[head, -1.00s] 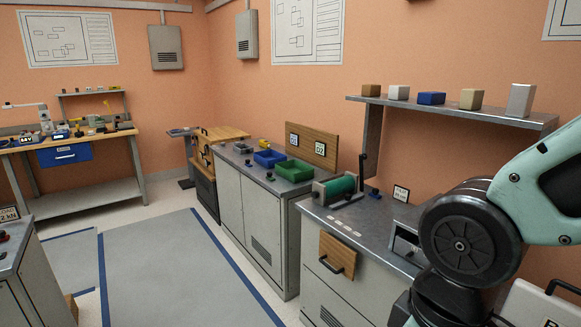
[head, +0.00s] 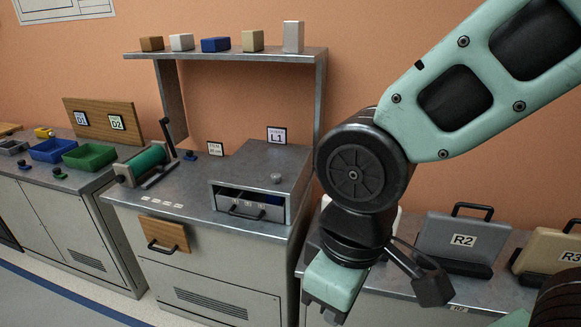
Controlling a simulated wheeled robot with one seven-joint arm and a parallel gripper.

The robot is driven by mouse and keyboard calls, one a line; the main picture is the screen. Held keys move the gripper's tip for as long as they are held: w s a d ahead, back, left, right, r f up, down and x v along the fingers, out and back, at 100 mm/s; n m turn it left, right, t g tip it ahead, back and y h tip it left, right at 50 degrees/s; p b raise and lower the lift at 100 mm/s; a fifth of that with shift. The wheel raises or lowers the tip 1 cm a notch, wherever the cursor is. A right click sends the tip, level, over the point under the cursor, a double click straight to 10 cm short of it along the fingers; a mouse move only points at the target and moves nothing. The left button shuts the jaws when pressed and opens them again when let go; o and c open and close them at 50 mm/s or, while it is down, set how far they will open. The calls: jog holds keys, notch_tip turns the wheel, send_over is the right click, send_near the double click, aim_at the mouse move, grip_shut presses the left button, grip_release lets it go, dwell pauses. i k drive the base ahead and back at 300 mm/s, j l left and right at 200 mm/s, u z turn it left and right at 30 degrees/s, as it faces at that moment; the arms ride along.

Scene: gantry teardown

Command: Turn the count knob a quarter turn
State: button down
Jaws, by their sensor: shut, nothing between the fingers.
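The frames do not clearly show which control is the count knob. A small round knob (head: 276,178) stands on top of the grey metal box marked L1. My gripper (head: 326,308) hangs at the lower middle, right of the cabinet and apart from all the knobs. It is shut and empty, with its fingertips hard to make out.
The L1 box (head: 225,192) has an open front with a handle. A green roller (head: 146,162) with an upright lever stands left of it. A shelf (head: 225,54) holding several blocks overhangs the counter. Cases marked R2 (head: 463,238) and R3 (head: 553,257) stand at the right.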

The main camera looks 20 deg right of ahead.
aim_at(276, 177)
jog(key=i+u, duration=0.2)
jog(key=i, duration=0.25)
jog(key=i+l+u, duration=0.15)
jog(key=i, duration=0.3)
